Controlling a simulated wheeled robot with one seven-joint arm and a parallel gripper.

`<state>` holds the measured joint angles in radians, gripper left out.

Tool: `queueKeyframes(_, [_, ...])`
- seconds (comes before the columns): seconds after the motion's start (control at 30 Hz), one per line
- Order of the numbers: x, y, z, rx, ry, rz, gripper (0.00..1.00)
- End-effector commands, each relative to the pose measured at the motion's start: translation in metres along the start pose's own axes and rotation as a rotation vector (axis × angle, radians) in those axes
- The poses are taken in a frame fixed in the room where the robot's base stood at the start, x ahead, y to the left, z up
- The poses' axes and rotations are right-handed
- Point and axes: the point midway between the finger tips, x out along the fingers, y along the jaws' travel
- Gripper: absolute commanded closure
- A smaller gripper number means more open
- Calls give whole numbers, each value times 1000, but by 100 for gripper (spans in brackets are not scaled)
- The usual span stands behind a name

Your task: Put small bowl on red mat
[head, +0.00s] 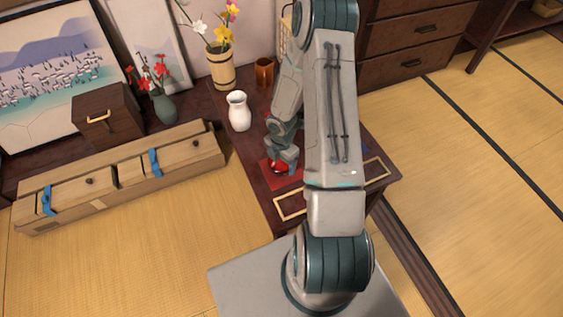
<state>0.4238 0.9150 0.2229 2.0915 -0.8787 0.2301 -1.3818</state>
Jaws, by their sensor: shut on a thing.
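The red mat (288,181) lies on the dark low table, partly hidden by my arm. My gripper (281,166) points down over the mat's far left part. It is shut on a small red, shiny thing (277,169), which looks like the small bowl. Most of the bowl is hidden by the fingers. I cannot tell whether it touches the mat or hangs just above it.
A white vase (239,111), a brown cup (264,71) and a wooden flower bucket (221,68) stand on the dark table (251,160) beyond the mat. Gold-outlined rectangles (290,205) lie near its front. A long wooden box (120,178) lies at left.

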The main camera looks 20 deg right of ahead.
Motion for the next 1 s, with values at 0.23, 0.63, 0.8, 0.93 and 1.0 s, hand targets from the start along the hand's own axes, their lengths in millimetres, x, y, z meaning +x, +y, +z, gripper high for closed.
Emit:
queueKeyframes(0.23, [2,0,0,1,-1,2,47])
queueKeyframes(0.63, [5,0,0,1,-1,2,2])
queueKeyframes(0.8, [2,0,0,1,-1,2,2])
queueKeyframes(0.93, [-14,1,1,3,-2,4,2])
queueKeyframes(1.0, [-28,1,2,4,-2,5,2])
